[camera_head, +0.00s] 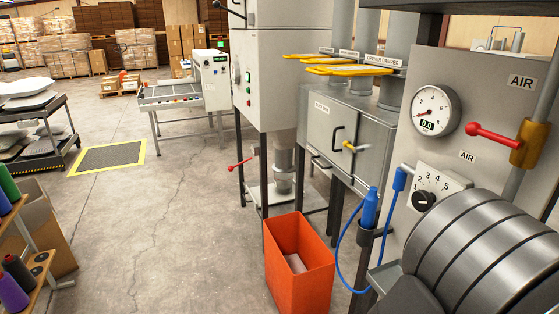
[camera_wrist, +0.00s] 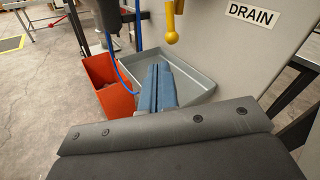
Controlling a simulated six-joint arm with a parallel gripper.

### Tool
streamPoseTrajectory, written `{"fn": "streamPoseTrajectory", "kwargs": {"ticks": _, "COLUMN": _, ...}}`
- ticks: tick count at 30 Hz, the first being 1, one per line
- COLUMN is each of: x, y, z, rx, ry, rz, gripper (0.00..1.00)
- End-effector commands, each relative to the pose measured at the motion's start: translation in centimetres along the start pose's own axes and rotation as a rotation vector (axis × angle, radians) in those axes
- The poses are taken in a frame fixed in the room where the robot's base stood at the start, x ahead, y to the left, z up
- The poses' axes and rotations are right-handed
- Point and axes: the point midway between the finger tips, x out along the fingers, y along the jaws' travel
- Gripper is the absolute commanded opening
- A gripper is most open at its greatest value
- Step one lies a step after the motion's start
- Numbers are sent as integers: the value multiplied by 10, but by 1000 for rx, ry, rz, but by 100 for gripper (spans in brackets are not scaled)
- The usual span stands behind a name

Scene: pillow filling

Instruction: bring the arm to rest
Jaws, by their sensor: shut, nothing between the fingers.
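My gripper (camera_wrist: 158,72) shows in the wrist view as two blue fingers side by side, shut with nothing between them. The fingers stand in front of a shallow grey tray (camera_wrist: 198,76) below a panel labelled DRAIN (camera_wrist: 250,13). I cannot tell how far they are from the tray. In the camera_head view, dark grey rounded segments that look like my arm fill the lower right, and my gripper is not visible there.
An orange bin (camera_head: 298,265) stands on the floor, also left of the fingers in the wrist view (camera_wrist: 108,85). A blue hose (camera_head: 339,255) hangs nearby. The gauge panel (camera_head: 470,90) has a red lever (camera_head: 490,134). Open floor (camera_head: 170,220) lies to the left.

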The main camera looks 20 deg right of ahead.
Motion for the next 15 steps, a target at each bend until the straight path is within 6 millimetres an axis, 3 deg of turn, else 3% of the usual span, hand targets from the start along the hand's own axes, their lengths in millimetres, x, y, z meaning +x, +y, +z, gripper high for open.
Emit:
{"fn": "streamPoseTrajectory", "kwargs": {"ticks": 9, "x": 57, "y": -2, "z": -2, "rx": -1, "ry": -1, "rz": 5, "gripper": 0}}
{"fn": "streamPoseTrajectory", "kwargs": {"ticks": 15, "x": 64, "y": 7, "z": 4, "rx": -42, "ry": 101, "rz": 105, "gripper": 0}}
